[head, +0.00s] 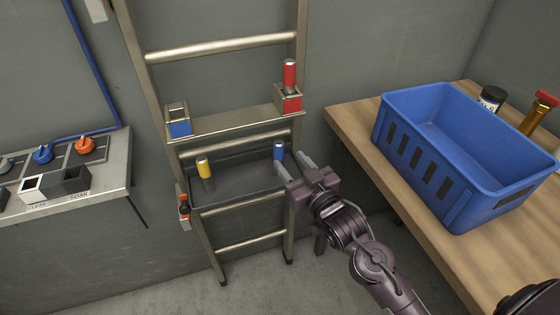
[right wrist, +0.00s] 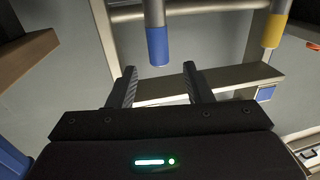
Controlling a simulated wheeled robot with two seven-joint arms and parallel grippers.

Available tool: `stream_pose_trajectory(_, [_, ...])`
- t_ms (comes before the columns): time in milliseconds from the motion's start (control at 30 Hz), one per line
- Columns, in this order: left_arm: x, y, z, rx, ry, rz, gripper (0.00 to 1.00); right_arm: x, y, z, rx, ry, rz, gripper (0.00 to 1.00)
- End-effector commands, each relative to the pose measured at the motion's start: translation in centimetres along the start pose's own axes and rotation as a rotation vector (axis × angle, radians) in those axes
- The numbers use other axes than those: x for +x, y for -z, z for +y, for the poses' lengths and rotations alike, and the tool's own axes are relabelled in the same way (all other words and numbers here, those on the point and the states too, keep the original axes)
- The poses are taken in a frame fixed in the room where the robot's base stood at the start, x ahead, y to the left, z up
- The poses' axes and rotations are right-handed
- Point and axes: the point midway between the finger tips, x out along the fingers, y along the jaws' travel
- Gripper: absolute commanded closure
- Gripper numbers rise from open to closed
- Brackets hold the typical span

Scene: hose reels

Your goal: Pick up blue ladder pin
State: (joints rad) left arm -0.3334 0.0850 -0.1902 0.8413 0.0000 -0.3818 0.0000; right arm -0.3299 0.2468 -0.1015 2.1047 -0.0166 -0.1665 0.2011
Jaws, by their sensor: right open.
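The blue ladder pin (head: 278,151) stands upright in the grey tray on the ladder, near the tray's right end. In the right wrist view the blue pin (right wrist: 158,45) shows just beyond the two fingertips, roughly midway between them, and appears apart from them. My right gripper (head: 294,168) is open and empty, just right of the pin. Its open fingers also show in the right wrist view (right wrist: 160,80). My left gripper is not in view.
A yellow pin (head: 203,168) stands in the same tray (head: 235,185). Above, the ladder shelf (head: 235,122) bears a blue-marked holder (head: 179,122) and a red pin (head: 290,75) in a red-marked holder. A blue crate (head: 450,185) stands on the wooden bench (head: 355,115) at right.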

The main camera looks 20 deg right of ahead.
Motion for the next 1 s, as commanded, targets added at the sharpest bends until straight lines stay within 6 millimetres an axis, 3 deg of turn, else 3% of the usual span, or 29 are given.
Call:
stream_pose_trajectory(500, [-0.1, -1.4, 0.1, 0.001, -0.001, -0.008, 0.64, 6.4, -0.1, 0.1, 0.001, 0.0, -0.001, 0.54])
stream_pose_trajectory(800, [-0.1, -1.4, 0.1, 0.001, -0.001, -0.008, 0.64, 7.0, -0.3, 0.1, 0.0, 0.0, -0.003, 0.54])
stream_pose_trajectory(1000, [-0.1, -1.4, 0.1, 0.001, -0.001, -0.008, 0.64, 7.0, -0.3, 0.2, 0.0, 0.0, -0.004, 0.78])
